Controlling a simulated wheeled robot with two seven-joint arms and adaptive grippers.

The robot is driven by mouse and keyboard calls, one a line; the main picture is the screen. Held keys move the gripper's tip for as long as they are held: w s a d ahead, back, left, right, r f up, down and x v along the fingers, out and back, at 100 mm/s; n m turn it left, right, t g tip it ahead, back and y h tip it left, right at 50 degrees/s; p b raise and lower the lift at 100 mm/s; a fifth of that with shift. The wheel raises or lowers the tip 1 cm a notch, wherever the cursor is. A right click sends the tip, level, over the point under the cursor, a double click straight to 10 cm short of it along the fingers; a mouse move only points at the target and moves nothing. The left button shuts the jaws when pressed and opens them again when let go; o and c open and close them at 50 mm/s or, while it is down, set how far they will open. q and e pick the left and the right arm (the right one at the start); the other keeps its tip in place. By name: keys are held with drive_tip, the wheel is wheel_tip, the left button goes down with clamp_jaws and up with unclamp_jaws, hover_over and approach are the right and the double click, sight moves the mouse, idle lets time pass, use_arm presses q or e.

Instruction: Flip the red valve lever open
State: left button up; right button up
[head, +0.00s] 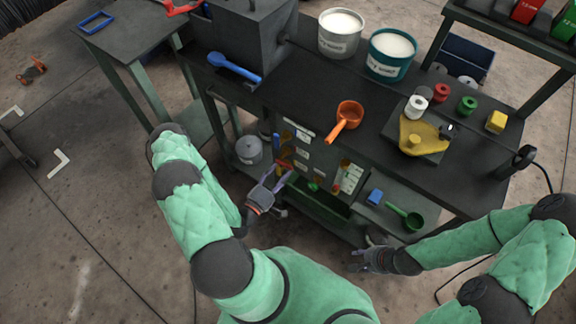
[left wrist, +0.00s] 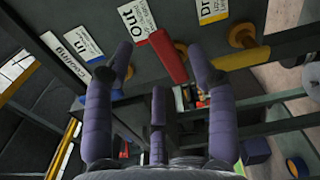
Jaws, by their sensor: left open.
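The red valve lever (left wrist: 169,56) is on the dark panel below a white label reading "Out" in the left wrist view, and slants down to the right. In the head view the red lever (head: 283,164) is small and partly hidden near my gripper. My left gripper (head: 277,181) is open in front of the panel. My right gripper (head: 362,262) is low at the right, away from the panel, and appears empty.
A blue lever (left wrist: 98,92) and a yellow knob (left wrist: 242,36) flank the red lever. Above is the bench top with an orange ladle (head: 347,117) and labelled buckets (head: 341,38). A green scoop (head: 408,216) and blue block (head: 375,196) lie on the lower shelf.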

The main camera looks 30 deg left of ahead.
sight(287, 167)
use_arm(q)
drive_tip(key=shift+w+d+b, duration=0.2)
drive_tip(key=shift+w+b, duration=0.1)
drive_tip(key=shift+w, duration=2.25)
clamp_jaws()
